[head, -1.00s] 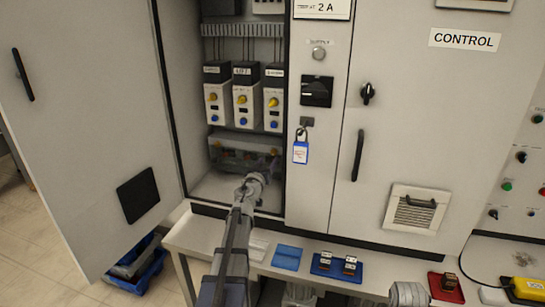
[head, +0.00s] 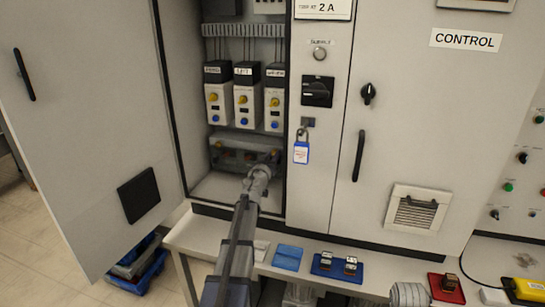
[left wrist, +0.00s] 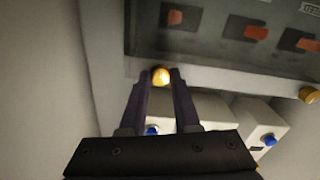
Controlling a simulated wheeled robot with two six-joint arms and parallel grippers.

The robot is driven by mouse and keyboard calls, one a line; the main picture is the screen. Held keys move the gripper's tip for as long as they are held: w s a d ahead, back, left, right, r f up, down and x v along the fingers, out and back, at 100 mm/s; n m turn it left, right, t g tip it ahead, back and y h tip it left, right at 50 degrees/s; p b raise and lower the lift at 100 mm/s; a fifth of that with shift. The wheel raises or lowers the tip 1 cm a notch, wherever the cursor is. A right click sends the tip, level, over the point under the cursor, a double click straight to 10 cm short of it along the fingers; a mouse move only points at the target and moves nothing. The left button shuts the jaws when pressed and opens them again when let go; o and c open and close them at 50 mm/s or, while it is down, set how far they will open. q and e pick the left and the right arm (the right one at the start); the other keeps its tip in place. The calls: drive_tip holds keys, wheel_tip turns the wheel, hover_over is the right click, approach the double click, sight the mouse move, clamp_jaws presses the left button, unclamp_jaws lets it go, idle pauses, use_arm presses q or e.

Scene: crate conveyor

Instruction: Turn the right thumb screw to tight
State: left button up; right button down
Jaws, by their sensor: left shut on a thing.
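The right thumb screw (left wrist: 161,75) is a round yellow knob at the edge of the clear-windowed cover (head: 232,157) low in the open cabinet. My left gripper (head: 271,161) reaches to the cover's right end. In the left wrist view its two dark fingers (left wrist: 158,84) stand on either side of the knob, shut on it. That view is turned over, so the knob shows left of the other yellow screw (left wrist: 308,95). The left thumb screw (head: 216,147) also shows in the head view. I cannot read how tight either screw is. My right gripper is out of view.
Several relays (head: 243,113) with yellow and blue knobs sit above the cover. The cabinet's side wall is close to my left gripper. The open door (head: 85,110) stands left; a bench (head: 200,234) lies below.

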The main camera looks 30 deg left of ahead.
use_arm(q)
clamp_jaws()
